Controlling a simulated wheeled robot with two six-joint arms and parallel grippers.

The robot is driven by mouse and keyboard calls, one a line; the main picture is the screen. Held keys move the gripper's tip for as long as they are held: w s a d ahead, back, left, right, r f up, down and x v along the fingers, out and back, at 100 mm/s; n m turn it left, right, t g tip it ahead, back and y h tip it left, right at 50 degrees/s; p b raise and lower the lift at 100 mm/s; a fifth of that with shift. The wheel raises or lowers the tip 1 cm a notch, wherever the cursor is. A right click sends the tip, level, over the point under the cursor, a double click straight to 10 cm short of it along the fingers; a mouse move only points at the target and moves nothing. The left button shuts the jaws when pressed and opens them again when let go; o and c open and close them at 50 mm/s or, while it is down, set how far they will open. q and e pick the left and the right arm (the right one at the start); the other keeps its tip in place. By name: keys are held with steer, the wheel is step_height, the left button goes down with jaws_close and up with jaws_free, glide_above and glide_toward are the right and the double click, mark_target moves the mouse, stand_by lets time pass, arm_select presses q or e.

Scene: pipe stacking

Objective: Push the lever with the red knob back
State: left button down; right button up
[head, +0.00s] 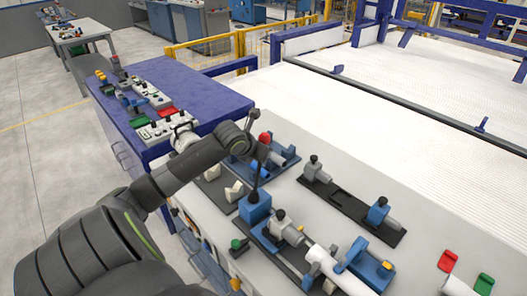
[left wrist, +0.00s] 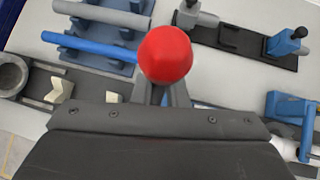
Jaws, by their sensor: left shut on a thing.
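The lever's red knob (head: 265,137) stands at the top of a thin dark rod that rises, leaning slightly right in the head view, from a blue lever base (head: 255,208). My left gripper (head: 258,145) reaches in from the left and is at the knob end of the lever. In the left wrist view the red knob (left wrist: 165,54) sits right at the tips of my left gripper (left wrist: 162,92), which is shut on it; the knob hides part of the fingertips. The rod below the knob is hidden in that view. My right gripper does not show.
Blue and black fixtures with clamps stand around the lever, including a black rail (head: 345,200) to its right. A white pipe (head: 335,270) lies at front right. A blue-topped cabinet (head: 205,92) with control boxes stands behind left. Bare light tabletop lies between fixtures.

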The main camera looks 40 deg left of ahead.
arm_select(q)
steer(key=shift+w, duration=0.3)
steer(key=shift+g, duration=0.3)
arm_select(e)
steer(key=shift+s+a+f, duration=0.15)
steer(key=shift+s+f, duration=0.1)
steer(key=shift+s, duration=0.6)
arm_select(q)
steer(key=c, duration=1.5)
jaws_free()
steer(key=shift+w+f, duration=0.1)
steer(key=shift+w, duration=0.1)
steer(key=shift+o, duration=0.2)
arm_select(e)
steer(key=shift+w+d, duration=0.3)
steer(key=shift+w, duration=0.15)
arm_select(q)
steer(key=shift+s, duration=0.1)
